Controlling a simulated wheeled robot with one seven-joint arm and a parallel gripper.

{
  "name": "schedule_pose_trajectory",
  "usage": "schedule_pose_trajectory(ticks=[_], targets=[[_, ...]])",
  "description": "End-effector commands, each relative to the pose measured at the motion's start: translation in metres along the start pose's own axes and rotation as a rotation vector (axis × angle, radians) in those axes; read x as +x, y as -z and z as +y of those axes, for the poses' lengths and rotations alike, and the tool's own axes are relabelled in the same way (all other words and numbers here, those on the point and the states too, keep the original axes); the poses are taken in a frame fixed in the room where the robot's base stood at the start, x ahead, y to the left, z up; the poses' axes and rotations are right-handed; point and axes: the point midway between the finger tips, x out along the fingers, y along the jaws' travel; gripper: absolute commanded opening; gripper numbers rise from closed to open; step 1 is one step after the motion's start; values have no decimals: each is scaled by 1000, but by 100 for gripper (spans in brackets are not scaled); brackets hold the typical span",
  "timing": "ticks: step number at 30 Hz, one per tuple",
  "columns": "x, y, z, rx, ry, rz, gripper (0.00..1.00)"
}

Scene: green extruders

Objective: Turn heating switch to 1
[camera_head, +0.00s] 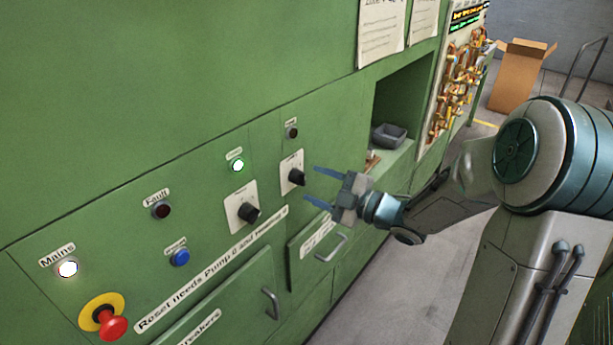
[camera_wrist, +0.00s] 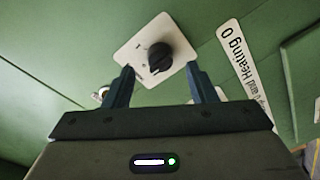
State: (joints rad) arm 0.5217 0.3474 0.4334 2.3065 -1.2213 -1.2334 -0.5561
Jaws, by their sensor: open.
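Two black rotary switches on white plates are on the green panel. The upper right switch (camera_head: 297,176) is in front of my gripper (camera_head: 311,186), with a gap between them. The lower left switch (camera_head: 248,212) is farther from the fingers. In the wrist view a black knob (camera_wrist: 158,57) on a white plate lies just beyond and between the fingertips of my gripper (camera_wrist: 160,68). My gripper is open and empty, and its fingers do not appear to touch the knob. The plate's lettering is too small to read surely, so which switch is heating and its setting are unclear.
A drawer handle (camera_head: 331,248) sticks out below the gripper.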

Motion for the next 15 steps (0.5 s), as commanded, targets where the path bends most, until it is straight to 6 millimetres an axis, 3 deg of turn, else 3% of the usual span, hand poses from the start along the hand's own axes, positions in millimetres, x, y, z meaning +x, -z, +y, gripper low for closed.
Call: schedule_pose_trajectory(ticks=[6, 15], targets=[[30, 1, 1, 1, 1, 1, 52], [38, 0, 0, 0, 0, -1, 52]])
